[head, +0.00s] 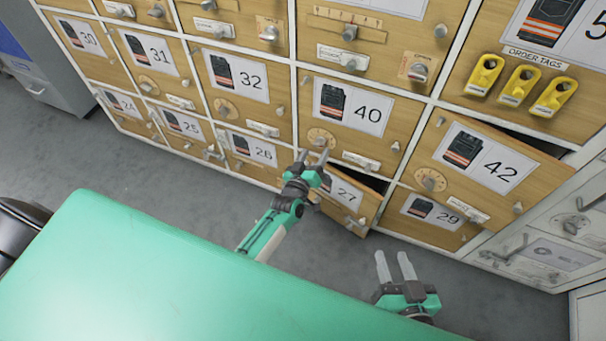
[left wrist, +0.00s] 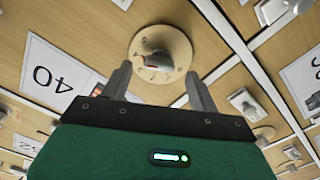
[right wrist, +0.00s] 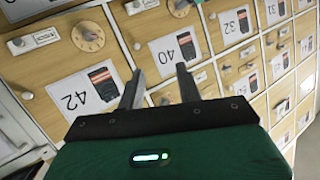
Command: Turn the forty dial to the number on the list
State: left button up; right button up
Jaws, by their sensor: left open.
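The forty dial (head: 321,138) is a round wooden disc on the front of locker door 40, below its "40" label (head: 352,106). In the left wrist view the dial (left wrist: 160,46) is close up, with a small grey knob and a red mark at its centre; its numbers are too small to read. My left gripper (head: 312,157) is open in front of the dial, its fingers spread below the knob in the left wrist view. I cannot tell whether they touch it. My right gripper (head: 392,254) is open and empty, low and right, away from the lockers. I cannot make out a list.
Door 42 (head: 486,165) and door 27 (head: 350,200) stand ajar. A latch (head: 361,161) sits right of the forty dial. Yellow order tags (head: 518,85) hang at upper right. A green surface (head: 180,280) fills the lower left. Grey floor (head: 110,170) is clear.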

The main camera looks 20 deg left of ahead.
pick_arm(q)
jog(key=s+p, duration=0.1)
jog(key=s, duration=1)
jog(key=shift+a+p, duration=0.2)
jog(key=shift+p, duration=0.15)
pick_arm(e)
jog(key=d+g, duration=0.1)
jog(key=d+h, duration=0.1)
jog(key=d+g, duration=0.1)
jog(key=shift+f+g+h, duration=0.25)
jog(key=shift+g+h, duration=0.05)
